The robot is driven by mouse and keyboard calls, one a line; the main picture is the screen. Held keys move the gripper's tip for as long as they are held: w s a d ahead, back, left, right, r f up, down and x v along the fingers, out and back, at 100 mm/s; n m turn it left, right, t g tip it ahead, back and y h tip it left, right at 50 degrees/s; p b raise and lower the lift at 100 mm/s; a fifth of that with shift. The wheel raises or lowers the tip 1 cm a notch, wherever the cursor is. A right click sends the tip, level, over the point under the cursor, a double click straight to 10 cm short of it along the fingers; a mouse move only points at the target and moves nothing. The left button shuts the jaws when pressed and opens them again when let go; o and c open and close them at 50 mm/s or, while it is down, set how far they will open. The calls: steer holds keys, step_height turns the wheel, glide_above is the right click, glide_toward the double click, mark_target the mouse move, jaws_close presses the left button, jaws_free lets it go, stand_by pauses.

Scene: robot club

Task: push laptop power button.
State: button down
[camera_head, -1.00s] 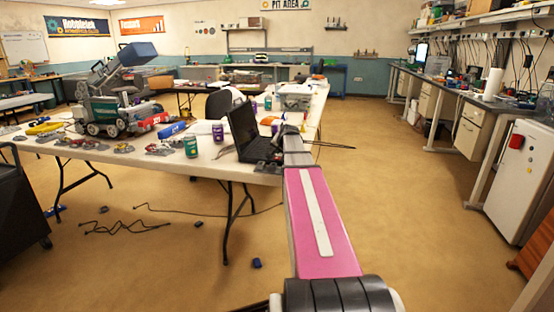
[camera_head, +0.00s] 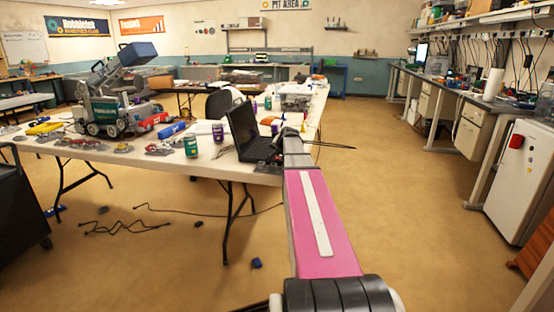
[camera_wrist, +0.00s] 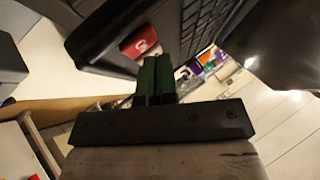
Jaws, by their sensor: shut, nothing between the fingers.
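The open black laptop (camera_head: 242,128) stands on the right end of the white table, with its screen toward the left. In the wrist view its dark base and keyboard (camera_wrist: 194,25) fill the top. A red button with a white mark (camera_wrist: 138,43) is on the base near its edge. My gripper (camera_wrist: 155,65) is shut and empty, its dark green fingers pointing at the laptop. The fingertips appear just beside the red button; I cannot tell whether they touch it. In the head view my arm hides most of the gripper, beside the laptop's right side.
The white table (camera_head: 90,150) also carries a green can (camera_head: 191,146), a purple can (camera_head: 218,132) and a wheeled robot model (camera_head: 100,115). A white fridge (camera_head: 517,180) and workbench stand at the right. Cables lie on the floor under the table. The floor right of my arm is clear.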

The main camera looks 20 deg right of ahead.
mark_target(278, 158)
steer(key=shift+f, duration=0.45)
stand_by(0.4)
steer(key=shift+r, duration=0.95)
steer(key=shift+r, duration=0.1)
steer(key=shift+r, duration=2.95)
